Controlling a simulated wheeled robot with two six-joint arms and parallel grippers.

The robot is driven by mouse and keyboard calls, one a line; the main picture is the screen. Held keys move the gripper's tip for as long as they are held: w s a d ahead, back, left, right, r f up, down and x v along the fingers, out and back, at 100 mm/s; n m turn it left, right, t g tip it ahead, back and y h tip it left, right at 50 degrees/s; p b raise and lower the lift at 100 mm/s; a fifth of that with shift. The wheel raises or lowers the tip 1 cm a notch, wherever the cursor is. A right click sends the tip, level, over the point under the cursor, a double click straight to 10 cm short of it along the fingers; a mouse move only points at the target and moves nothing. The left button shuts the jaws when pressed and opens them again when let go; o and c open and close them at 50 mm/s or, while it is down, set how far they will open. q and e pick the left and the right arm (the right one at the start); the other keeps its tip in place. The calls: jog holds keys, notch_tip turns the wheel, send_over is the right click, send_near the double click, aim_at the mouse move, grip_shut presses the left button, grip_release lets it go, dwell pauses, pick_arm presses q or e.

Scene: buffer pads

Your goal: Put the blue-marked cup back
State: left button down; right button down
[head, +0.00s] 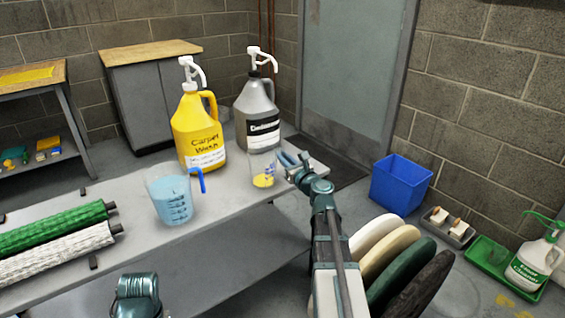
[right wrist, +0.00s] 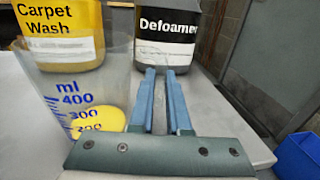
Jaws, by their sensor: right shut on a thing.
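The blue-marked cup (head: 263,170) is clear, with yellow liquid at its bottom. It is upright at the right end of the grey bench (head: 225,222). The cup fills the left of the right wrist view (right wrist: 85,85), where blue "ml" marks show. My right gripper (head: 297,165) is at the cup's right side, its two blue fingers (right wrist: 162,105) nearly parallel and shut on the cup. The exact grip spot is hard to make out. Whether the cup touches the bench is unclear. My left gripper is not in view; only part of my left arm shows at the bottom.
A yellow Carpet Wash jug (head: 197,130) and a grey Defoamer jug (head: 256,115) stand behind the cup. A measuring jug of blue liquid (head: 172,200) stands to its left, near green and white rollers (head: 50,228). Several round pads (head: 385,250) and a blue bin (head: 398,185) are right.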

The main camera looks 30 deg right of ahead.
jog(key=shift+f, duration=0.15)
jog(key=c, duration=0.9)
grip_release()
jog(key=shift+r, duration=0.2)
jog(key=shift+s, duration=0.25)
jog(key=s, duration=1.1)
jog(key=shift+s+a, duration=0.25)
jog(key=shift+a, duration=0.15)
